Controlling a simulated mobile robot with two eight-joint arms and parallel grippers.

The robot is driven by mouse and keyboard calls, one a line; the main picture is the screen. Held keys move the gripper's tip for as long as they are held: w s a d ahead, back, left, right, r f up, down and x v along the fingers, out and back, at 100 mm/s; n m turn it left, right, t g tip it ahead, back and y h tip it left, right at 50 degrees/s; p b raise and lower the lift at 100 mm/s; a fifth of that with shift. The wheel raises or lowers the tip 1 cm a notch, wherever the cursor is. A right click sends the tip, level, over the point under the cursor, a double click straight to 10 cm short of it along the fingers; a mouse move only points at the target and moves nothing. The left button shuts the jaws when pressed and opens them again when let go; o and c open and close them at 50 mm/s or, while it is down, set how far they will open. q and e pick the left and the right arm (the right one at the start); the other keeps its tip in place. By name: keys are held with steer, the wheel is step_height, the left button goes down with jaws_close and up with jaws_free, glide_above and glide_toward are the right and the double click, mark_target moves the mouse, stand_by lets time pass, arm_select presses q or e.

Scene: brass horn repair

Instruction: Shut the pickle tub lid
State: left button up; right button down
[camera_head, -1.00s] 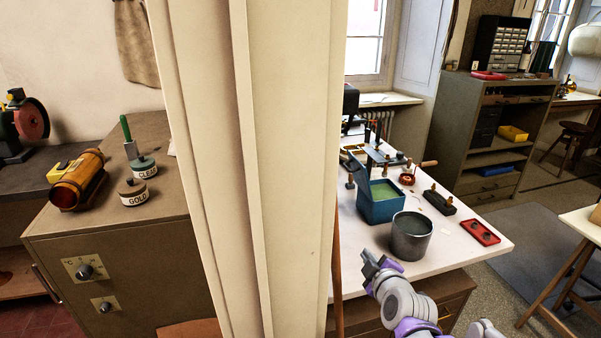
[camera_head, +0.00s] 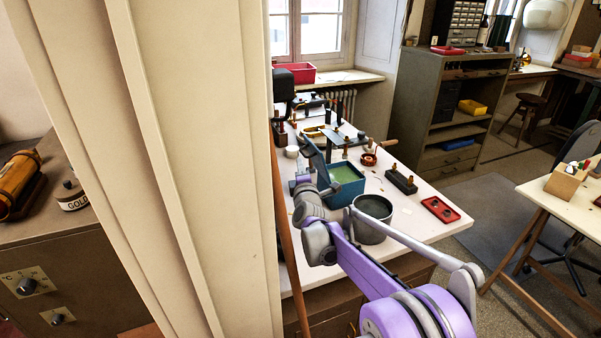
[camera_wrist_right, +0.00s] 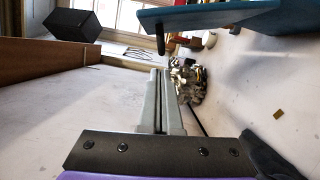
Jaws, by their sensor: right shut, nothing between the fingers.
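The pickle tub (camera_head: 346,186) is a teal box with green liquid inside, on the white bench. Its lid (camera_head: 315,162) stands open, tilted up along the tub's left side. My right gripper (camera_head: 300,181) is to the left of the raised lid, behind it, and partly small in this view. In the right wrist view its fingers (camera_wrist_right: 160,78) are shut with nothing between them. A blue panel, seemingly the lid (camera_wrist_right: 225,14), crosses the top right there, apart from the fingers. My left gripper is not in view.
A grey metal pot (camera_head: 372,210) stands in front of the tub, close to my right arm. A black block with brass pieces (camera_head: 400,181) and a red tray (camera_head: 440,209) lie to the right. A cream column (camera_head: 190,150) blocks much of the left.

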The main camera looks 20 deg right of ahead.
steer(key=x, duration=0.3)
steer(key=shift+w, duration=0.2)
steer(key=shift+d+r, duration=0.1)
